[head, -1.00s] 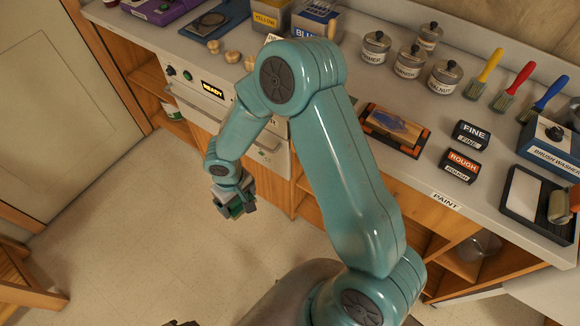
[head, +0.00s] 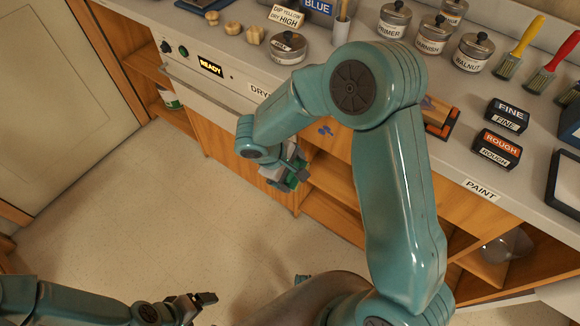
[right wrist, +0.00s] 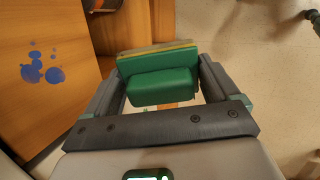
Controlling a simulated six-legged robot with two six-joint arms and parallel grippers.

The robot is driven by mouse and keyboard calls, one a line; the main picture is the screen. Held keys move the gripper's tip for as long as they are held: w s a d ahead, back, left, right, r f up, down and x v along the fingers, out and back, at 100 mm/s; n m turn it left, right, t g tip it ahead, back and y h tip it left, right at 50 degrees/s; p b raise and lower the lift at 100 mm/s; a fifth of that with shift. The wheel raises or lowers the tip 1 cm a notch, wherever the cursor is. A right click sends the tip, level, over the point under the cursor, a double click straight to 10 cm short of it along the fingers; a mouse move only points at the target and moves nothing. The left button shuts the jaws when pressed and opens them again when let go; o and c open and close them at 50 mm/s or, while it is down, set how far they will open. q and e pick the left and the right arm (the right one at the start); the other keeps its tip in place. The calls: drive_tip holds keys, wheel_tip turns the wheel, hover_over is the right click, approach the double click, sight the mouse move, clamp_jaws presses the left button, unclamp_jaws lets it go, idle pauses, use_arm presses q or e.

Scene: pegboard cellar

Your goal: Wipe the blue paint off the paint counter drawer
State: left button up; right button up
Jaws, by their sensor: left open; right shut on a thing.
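Blue paint blotches (head: 326,130) sit on a wooden front (head: 352,140) under the counter, just behind my right arm. In the right wrist view, the blue paint (right wrist: 45,68) shows as round spots on the orange wood panel (right wrist: 30,105) at the left. My right gripper (head: 290,172) is shut on a green block with a pale layer, which looks like a sponge (right wrist: 160,84). The block is apart from the paint, which lies to its left in the wrist view. My left gripper (head: 205,300) is open and empty, low over the floor at the lower left.
The grey counter (head: 455,170) carries tins (head: 394,20), FINE (head: 507,115) and ROUGH (head: 497,148) blocks and brushes. A white dryer front (head: 215,82) is left of the paint. Open shelves (head: 335,182) lie below. The floor (head: 140,210) is clear at left.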

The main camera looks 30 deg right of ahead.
drive_tip(key=w+d+n+t+h+b, duration=0.1)
drive_tip(key=h+b, duration=0.1)
drive_tip(key=b, duration=0.2)
drive_tip(key=w+d+f+n+t+h+b, duration=0.1)
drive_tip(key=h+b, duration=0.2)
drive_tip(key=b, duration=0.2)
drive_tip(key=w+d+n+t+h+b, duration=0.1)
drive_tip(key=n+t+h+b, duration=0.1)
drive_tip(key=b, duration=0.2)
drive_tip(key=shift+w+f, duration=0.35)
drive_tip(key=shift+f, duration=0.05)
drive_tip(key=r+t+h+b, duration=0.1)
drive_tip(key=b, duration=0.2)
drive_tip(key=r+t+h+b, duration=0.1)
drive_tip(key=b, duration=0.2)
drive_tip(key=shift+w+a+n+h, duration=0.2)
drive_tip(key=shift+w+n+h, duration=0.15)
drive_tip(key=shift+n+h, duration=0.05)
drive_tip(key=r+b, duration=0.1)
drive_tip(key=r+h+b, duration=0.1)
drive_tip(key=b, duration=0.1)
drive_tip(key=a+r+h+b, duration=0.1)
drive_tip(key=shift+s+t, duration=0.35)
drive_tip(key=shift+t, duration=0.05)
drive_tip(key=shift+s+r+b, duration=0.15)
drive_tip(key=shift+r+b, duration=0.2)
drive_tip(key=shift+r, duration=0.2)
drive_tip(key=shift+d, duration=0.4)
drive_tip(key=shift+p+x, duration=0.35)
drive_tip(key=shift+x, duration=2.2)
